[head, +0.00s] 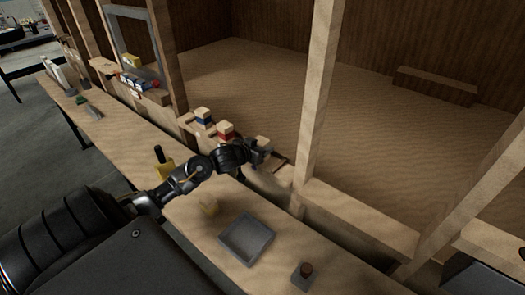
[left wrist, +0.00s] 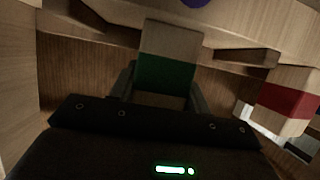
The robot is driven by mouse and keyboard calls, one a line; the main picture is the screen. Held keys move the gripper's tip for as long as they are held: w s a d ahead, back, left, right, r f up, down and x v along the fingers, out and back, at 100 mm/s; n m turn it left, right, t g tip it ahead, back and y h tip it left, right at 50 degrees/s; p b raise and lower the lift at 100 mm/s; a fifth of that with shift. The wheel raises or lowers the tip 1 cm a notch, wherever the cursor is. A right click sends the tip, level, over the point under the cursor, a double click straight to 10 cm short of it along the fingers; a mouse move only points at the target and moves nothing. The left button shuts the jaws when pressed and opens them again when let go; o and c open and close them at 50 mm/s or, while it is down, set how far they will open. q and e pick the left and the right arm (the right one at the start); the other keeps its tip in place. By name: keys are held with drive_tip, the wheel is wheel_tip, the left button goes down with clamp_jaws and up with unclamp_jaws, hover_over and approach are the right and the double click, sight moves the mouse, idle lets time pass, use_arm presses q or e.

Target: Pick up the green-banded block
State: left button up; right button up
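The green-banded block (left wrist: 168,72) is pale wood with a dark green band. It stands between the two fingers of my left gripper (left wrist: 160,92) in the left wrist view, and both fingers lie flush along its sides. In the head view my left gripper (head: 262,152) is at the wooden ledge, and a pale block top (head: 263,143) shows there; the green band is hidden. I cannot tell whether the block is lifted. My right gripper is not in view.
A grey tray (head: 246,239) and a small dark-topped object (head: 303,274) are on the counter (head: 130,150) below.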

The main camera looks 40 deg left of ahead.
use_arm(q)
drive_tip(key=shift+c, duration=1.3)
drive_tip(key=shift+r, duration=0.15)
